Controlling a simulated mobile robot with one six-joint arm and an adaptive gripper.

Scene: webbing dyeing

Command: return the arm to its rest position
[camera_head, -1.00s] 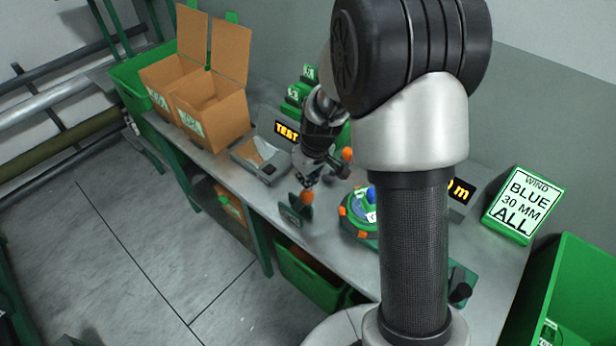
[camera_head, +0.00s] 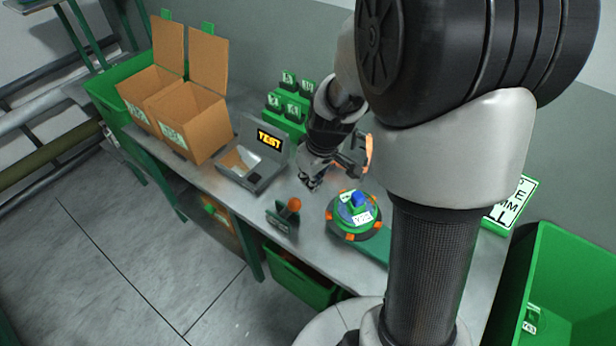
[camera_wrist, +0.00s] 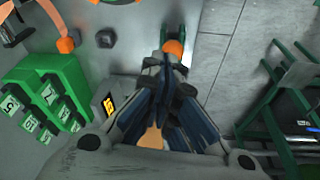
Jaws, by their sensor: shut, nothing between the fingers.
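My gripper (camera_head: 311,181) is above the workbench (camera_head: 228,187) in the head view, between the test device and the round green turntable. In the wrist view my gripper (camera_wrist: 172,62) shows with its fingers together and nothing held. An orange ball on a dark stand (camera_head: 293,205) is on the bench's front edge, below and left of my gripper and apart from it in the head view. In the wrist view the orange ball (camera_wrist: 174,46) appears just beyond the fingertips.
Two open cardboard boxes (camera_head: 190,122) and a tray with a "TEST" display (camera_head: 270,141) are on the left. A green rack of tagged blocks (camera_head: 287,106) is behind. The turntable (camera_head: 355,230) is to the right, and a green bin (camera_head: 570,290) is far right.

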